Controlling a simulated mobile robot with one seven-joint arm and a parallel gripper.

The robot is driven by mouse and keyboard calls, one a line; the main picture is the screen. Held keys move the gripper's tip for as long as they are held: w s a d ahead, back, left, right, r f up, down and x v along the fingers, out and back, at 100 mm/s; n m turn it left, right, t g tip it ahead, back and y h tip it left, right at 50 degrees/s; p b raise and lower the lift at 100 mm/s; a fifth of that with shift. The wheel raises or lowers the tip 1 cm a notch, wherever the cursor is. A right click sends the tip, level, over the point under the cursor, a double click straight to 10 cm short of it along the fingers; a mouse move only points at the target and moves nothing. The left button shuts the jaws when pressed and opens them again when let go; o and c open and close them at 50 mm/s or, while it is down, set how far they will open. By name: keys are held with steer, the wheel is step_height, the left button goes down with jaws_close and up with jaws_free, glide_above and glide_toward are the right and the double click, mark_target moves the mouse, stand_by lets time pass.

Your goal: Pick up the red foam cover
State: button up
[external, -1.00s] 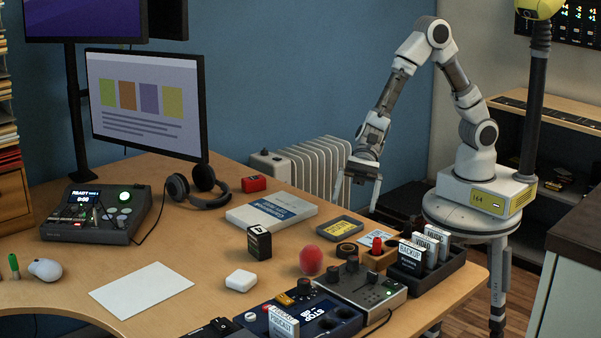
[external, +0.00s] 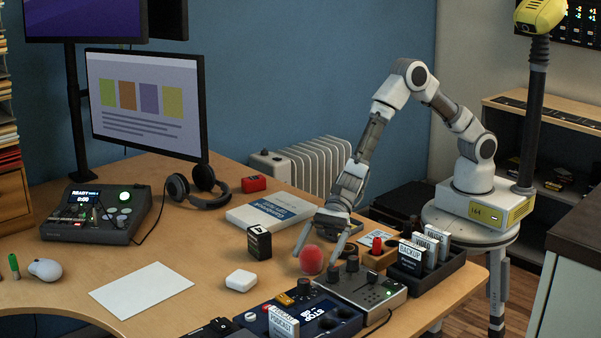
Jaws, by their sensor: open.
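The red foam cover (external: 311,260) is a round red ball shape resting on the wooden desk, just behind the grey mixer box. My gripper (external: 316,254) is open and points down at the cover from behind. One finger is at the cover's left and the other at its right. The fingertips are close to the cover; I cannot tell whether they touch it. The lower part of the right finger is near the mixer's knobs.
The grey mixer (external: 362,288) with knobs stands right in front of the cover. A black box (external: 259,243) stands to its left, near a white block (external: 240,280). A wooden holder with a red peg (external: 377,246) and a card rack (external: 428,272) are at right. A white sheet (external: 141,291) lies left.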

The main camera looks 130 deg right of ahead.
mark_target(306, 269)
steer(key=shift+b+x, duration=0.7)
steer(key=shift+x, duration=1.95)
steer(key=shift+w+d+r, duration=0.15)
steer(key=c, duration=1.4)
